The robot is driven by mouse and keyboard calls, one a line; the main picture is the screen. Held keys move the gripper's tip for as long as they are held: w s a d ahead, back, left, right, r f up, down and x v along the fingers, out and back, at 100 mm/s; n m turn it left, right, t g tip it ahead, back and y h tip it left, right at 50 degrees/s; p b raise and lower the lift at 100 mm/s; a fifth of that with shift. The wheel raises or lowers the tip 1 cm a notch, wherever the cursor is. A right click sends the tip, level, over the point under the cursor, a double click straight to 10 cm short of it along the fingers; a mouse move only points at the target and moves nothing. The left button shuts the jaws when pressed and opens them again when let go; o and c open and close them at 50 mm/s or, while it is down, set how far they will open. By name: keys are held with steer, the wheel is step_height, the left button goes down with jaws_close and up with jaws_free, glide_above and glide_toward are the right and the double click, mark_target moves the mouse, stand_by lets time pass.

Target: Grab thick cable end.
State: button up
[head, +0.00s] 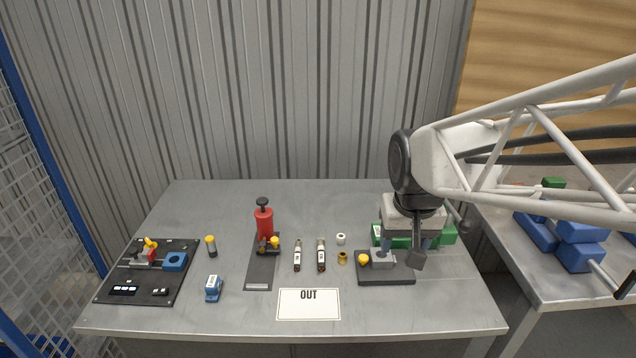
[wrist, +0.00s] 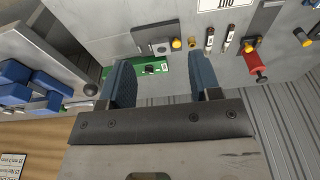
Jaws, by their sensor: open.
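Two short, labelled cable-like pieces lie side by side on the grey table in the head view. The right piece (head: 321,255) looks slightly thicker than the left piece (head: 297,255), but the difference is small. Both also show near the top of the wrist view, the right one (wrist: 209,39) and the left one (wrist: 228,41). My gripper (head: 406,245) is to the right of both pieces, above a green board. In the wrist view its blue fingers (wrist: 160,68) are spread apart with nothing held between them.
The green board (head: 445,236) lies beneath my gripper, with a dark block with a yellow knob (head: 385,270) in front. A red canister (head: 264,222) stands left of the pieces. An OUT card (head: 308,305) lies in front. A black fixture plate (head: 150,272) is far left.

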steer(key=w+a+f, duration=0.2)
steer(key=w, duration=0.3)
steer(key=w+a+f, duration=0.2)
steer(key=w, duration=0.3)
steer(key=g, duration=0.2)
glide_above(321, 249)
steer(key=f, duration=1.6)
steer(key=shift+w+f, duration=0.2)
steer(key=shift+f, duration=0.05)
steer(key=shift+w+a+f, duration=0.1)
steer(key=shift+f, duration=0.05)
steer(key=shift+f, duration=1.3)
steer(key=shift+s+f, duration=0.2)
steer(key=shift+f, duration=2.4)
